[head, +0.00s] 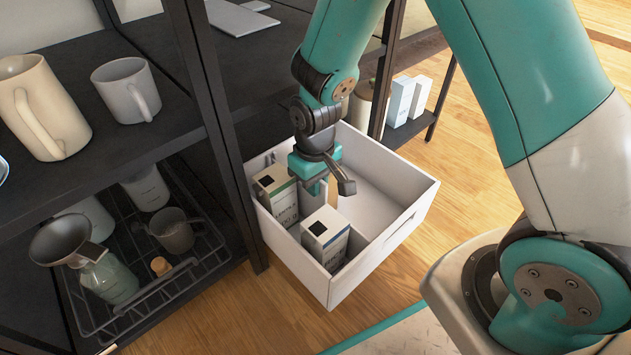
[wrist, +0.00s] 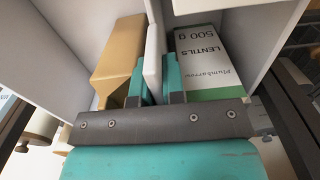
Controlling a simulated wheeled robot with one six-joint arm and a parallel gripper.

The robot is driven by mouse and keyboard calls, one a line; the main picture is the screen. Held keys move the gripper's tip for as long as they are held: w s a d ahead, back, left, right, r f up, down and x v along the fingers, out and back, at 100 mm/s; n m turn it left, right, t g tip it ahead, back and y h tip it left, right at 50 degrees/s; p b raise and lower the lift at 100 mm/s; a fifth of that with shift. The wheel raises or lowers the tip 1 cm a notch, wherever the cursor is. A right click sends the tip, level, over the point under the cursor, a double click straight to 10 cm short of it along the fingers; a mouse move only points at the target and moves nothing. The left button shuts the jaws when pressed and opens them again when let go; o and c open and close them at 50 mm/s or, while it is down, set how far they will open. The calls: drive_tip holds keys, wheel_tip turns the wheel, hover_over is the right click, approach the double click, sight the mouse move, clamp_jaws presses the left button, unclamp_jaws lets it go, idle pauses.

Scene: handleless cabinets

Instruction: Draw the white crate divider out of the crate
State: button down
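The white crate divider (wrist: 154,48) stands upright in the wrist view, a thin panel between a tan box (wrist: 119,55) on the left and a white and green lentils carton (wrist: 203,62) on the right. My gripper (wrist: 156,82) has one teal finger on each side of the divider, with no clear gap, so it looks shut on the panel. In the head view my gripper (head: 326,184) reaches down into the white crate (head: 402,222), and largely hides the divider there.
Two cartons stand in the crate: one at the left (head: 284,204) and one at the front (head: 326,240). A black shelf post (head: 222,130) rises close to the crate's left side. Mugs (head: 128,90) stand on the shelf. Wooden floor (head: 480,130) lies open to the right.

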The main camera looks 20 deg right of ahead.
drive_tip(key=shift+r+p, duration=0.3)
drive_tip(key=shift+p, duration=0.3)
idle(0.6)
drive_tip(key=shift+r+p, duration=2.9)
drive_tip(key=shift+p, duration=0.05)
drive_tip(key=shift+r+p, duration=2.95)
drive_tip(key=shift+r, duration=0.05)
wheel_tip(320, 180, up, 4)
drive_tip(key=p, duration=0.4)
drive_tip(key=shift+f, duration=0.15)
